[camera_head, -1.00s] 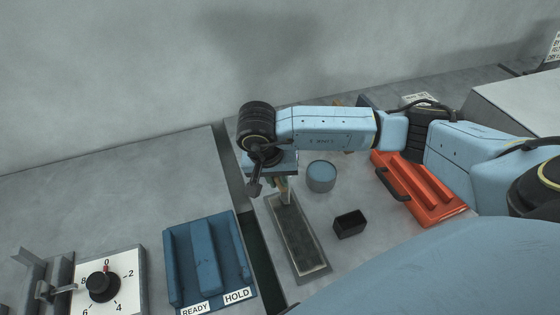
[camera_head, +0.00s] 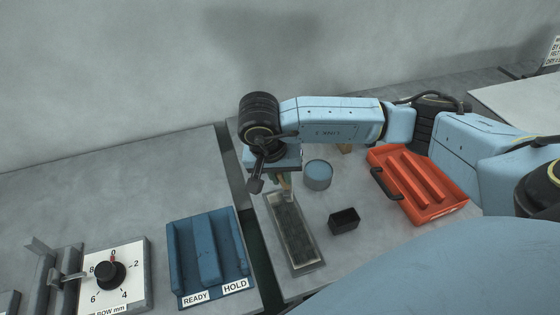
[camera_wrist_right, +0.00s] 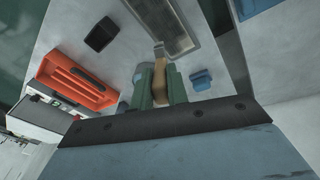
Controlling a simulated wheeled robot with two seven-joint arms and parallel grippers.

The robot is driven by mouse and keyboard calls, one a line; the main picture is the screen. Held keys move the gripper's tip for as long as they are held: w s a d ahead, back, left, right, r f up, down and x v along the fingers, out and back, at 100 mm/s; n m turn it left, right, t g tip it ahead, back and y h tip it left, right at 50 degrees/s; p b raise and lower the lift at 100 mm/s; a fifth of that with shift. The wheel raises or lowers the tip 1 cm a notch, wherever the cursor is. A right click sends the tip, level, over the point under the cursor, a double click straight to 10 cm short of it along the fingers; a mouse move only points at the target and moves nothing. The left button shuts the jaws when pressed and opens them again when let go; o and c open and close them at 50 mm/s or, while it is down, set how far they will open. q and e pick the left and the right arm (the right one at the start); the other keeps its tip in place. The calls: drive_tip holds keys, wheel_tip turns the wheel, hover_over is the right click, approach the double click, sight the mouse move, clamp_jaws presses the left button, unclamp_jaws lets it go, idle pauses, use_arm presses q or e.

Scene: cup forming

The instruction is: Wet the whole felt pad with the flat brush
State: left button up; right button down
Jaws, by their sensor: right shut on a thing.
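The felt pad (camera_head: 287,226) is a long dark strip in a shallow metal tray (camera_head: 322,262); its surface looks uneven, with a paler area toward the right side. The tray with the pad also shows at the top of the right wrist view (camera_wrist_right: 178,32). My right gripper (camera_head: 284,180) is above the far end of the pad. It is shut on the flat brush, whose tan handle (camera_wrist_right: 159,82) stands between green fingers in the right wrist view. The bristle tip reaches toward the pad's end; I cannot tell whether it touches. My left gripper is not in view.
A round blue cup (camera_head: 318,175) and a small black box (camera_head: 344,220) stand right of the pad. An orange tray (camera_head: 421,190) with a black handle lies further right. A blue READY/HOLD block (camera_head: 208,258) and a dial panel (camera_head: 113,273) are left, beyond a gap.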

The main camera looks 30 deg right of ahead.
drive_tip(key=shift+r+p, duration=0.7)
drive_tip(key=shift+r, duration=0.8)
